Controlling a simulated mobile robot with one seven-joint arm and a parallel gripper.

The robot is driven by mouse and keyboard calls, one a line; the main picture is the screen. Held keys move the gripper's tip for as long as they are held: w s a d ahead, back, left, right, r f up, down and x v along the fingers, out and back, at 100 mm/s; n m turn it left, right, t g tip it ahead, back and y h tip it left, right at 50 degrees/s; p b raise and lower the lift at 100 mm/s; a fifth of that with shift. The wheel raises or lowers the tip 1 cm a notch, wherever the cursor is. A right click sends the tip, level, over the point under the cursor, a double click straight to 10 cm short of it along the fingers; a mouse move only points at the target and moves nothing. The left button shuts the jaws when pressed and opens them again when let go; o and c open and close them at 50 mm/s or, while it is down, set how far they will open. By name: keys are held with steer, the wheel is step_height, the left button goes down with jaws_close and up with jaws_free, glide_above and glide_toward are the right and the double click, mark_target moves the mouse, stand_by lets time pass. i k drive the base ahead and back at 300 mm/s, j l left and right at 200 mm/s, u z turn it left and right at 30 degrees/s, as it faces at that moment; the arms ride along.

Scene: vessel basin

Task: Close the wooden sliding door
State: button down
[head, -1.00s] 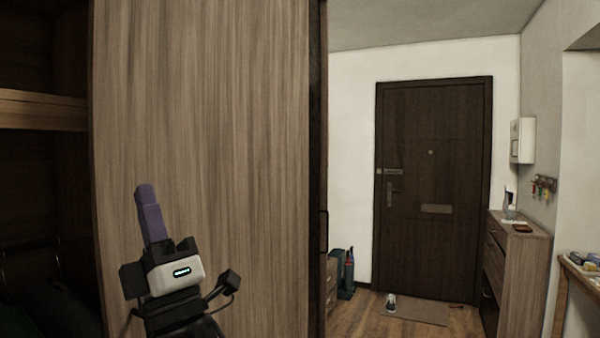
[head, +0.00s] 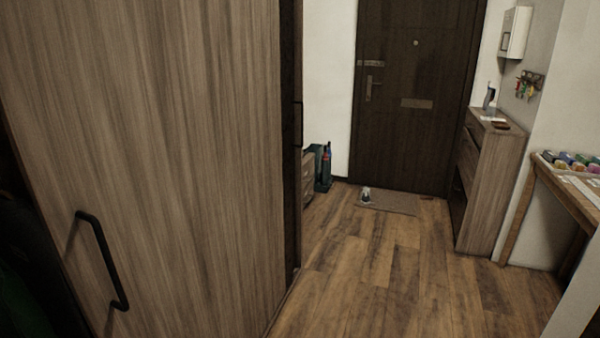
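The wooden sliding door (head: 180,150) is a tall light-brown wood-grain panel filling the left of the head view. A black bar handle (head: 103,262) is fixed low near its left edge. At the far left, beyond that edge, a dark opening (head: 25,265) shows, with dark green fabric low in it, so the wardrobe stands partly open there. A second black handle (head: 298,124) sits on a dark panel just past the door's right edge. My gripper is out of view.
The wooden floor (head: 375,275) is clear in the middle. A dark entrance door (head: 415,100) with a mat (head: 392,203) and a shoe stands at the back. A shoe cabinet (head: 486,180) and a side table (head: 555,205) line the right.

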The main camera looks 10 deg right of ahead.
mark_target(151, 140)
steer(key=i+l+z, duration=0.1)
steer(key=i+l, duration=0.2)
steer(key=i, duration=0.2)
steer(key=i+l, duration=0.25)
steer(key=i, duration=0.3)
steer(key=i+l+z, duration=0.15)
steer(key=i, duration=0.4)
steer(key=i+l, duration=0.25)
steer(key=i, duration=0.3)
steer(key=i+l+z, duration=0.15)
steer(key=i, duration=0.4)
